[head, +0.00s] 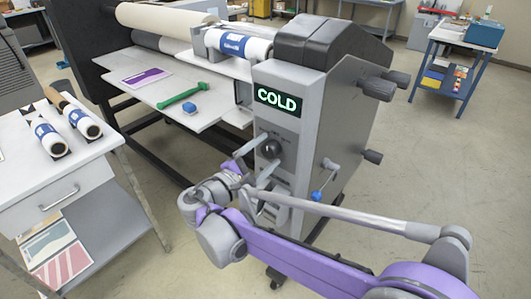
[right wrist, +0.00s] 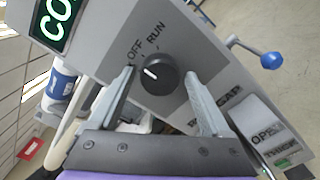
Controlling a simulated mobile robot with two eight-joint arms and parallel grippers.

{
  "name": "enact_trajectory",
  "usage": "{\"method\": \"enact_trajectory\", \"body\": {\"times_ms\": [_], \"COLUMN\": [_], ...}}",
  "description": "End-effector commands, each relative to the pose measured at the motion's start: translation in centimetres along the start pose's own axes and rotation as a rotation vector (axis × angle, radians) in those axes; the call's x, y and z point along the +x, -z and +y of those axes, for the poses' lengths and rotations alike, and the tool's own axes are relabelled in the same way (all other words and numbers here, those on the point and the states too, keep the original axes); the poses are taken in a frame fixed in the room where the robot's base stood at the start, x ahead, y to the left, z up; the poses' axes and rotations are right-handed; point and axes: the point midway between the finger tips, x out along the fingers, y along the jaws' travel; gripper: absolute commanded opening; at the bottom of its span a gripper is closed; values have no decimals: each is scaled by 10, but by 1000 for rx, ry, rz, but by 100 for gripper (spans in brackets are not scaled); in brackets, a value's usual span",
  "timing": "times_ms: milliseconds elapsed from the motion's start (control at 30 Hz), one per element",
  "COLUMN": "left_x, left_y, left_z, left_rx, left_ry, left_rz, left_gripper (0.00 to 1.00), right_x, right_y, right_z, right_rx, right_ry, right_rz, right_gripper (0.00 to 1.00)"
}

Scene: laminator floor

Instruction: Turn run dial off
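The run dial (head: 273,148) is a round black knob on the grey control panel of the laminator, below the green lit COLD display (head: 277,100). In the right wrist view the dial (right wrist: 155,73) shows a white pointer mark directed up and left, nearer the OFF label (right wrist: 135,52) than the RUN label (right wrist: 157,36). My right gripper (right wrist: 160,76) is open, one finger on each side of the dial, with gaps visible on both sides. In the head view the right gripper (head: 265,158) is at the panel front. My left gripper is not in view.
A blue-knobbed lever (head: 317,194) sticks out from the machine's side, near my right arm. Left are the feed table (head: 130,68) with a green tool (head: 182,97) and a cart (head: 95,150) with rolls. Open floor lies right, before a blue table (head: 450,35).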

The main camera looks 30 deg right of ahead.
Motion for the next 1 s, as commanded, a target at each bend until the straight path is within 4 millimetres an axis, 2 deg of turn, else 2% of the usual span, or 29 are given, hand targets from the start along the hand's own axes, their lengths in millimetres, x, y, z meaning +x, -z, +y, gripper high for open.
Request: {"method": "enact_trajectory", "body": {"times_ms": [367,467,800,1000], "left_x": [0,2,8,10], "left_y": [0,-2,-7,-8], "left_z": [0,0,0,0], "left_rx": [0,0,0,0], "left_ry": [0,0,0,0], "left_rz": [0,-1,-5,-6], "left_gripper": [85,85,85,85], "right_x": [-4,-16,-83,-104], "right_y": [0,1,1,0], "right_z": [0,0,0,0], "right_rx": [-1,-1,-1,-1], "right_ry": [-1,-2,-2,-1], "right_rz": [2,3,4,1], "right_gripper": [89,89,89,89]}}
